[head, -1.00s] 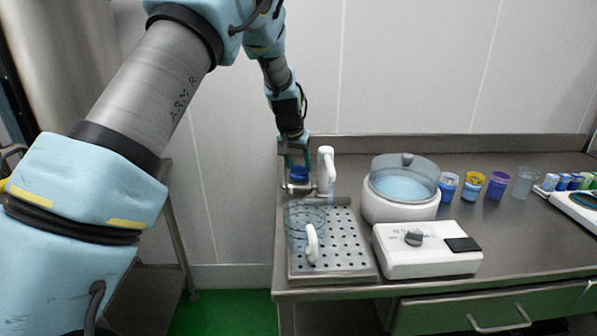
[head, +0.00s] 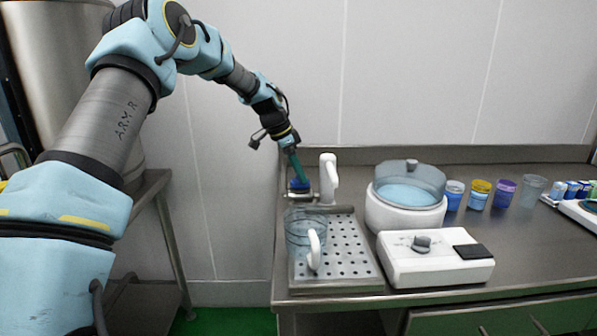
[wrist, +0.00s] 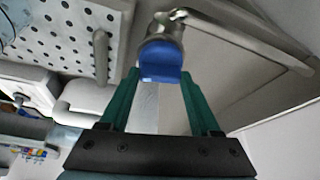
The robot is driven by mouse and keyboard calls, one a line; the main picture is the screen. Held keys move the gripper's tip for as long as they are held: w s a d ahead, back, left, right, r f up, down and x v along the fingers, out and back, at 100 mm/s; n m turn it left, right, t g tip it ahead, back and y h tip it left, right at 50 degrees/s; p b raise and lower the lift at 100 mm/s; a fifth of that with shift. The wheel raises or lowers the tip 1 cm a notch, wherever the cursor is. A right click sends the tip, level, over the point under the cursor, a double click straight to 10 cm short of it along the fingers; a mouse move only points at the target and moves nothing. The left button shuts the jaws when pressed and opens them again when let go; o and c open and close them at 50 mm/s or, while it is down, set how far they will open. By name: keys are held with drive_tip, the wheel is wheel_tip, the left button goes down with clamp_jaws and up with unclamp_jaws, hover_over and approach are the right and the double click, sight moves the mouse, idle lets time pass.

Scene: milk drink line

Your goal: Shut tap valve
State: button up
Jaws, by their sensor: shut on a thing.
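The tap's blue valve handle (head: 299,185) sits at the back left corner of the counter, beside the white upright tap part (head: 328,178). My gripper (head: 294,172) reaches it from the upper left, tilted, with its green fingers at the handle. In the wrist view the blue handle (wrist: 160,65) lies between the green fingertips of my gripper (wrist: 160,74), on a metal valve body (wrist: 160,38). The fingers are shut on the handle. In the head view the fingers partly hide the handle. I cannot tell whether liquid is flowing.
A clear jug (head: 302,228) with a white handle stands on the perforated drip tray (head: 352,262), in front of the tap. A lidded round vessel (head: 403,213) and a white control box (head: 436,258) stand to the right. Several cups line the back right.

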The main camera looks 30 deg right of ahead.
drive_tip(key=shift+w+m+g+p, duration=0.1)
drive_tip(key=shift+m+g+p, duration=0.35)
drive_tip(key=shift+m, duration=0.85)
drive_tip(key=shift+y, duration=0.3)
drive_tip(key=o, duration=1.4)
drive_tip(key=b+v, duration=0.2)
drive_tip(key=v, duration=0.8)
drive_tip(key=shift+w+a+r, duration=0.15)
drive_tip(key=shift+w+r, duration=0.05)
drive_tip(key=shift+r, duration=0.15)
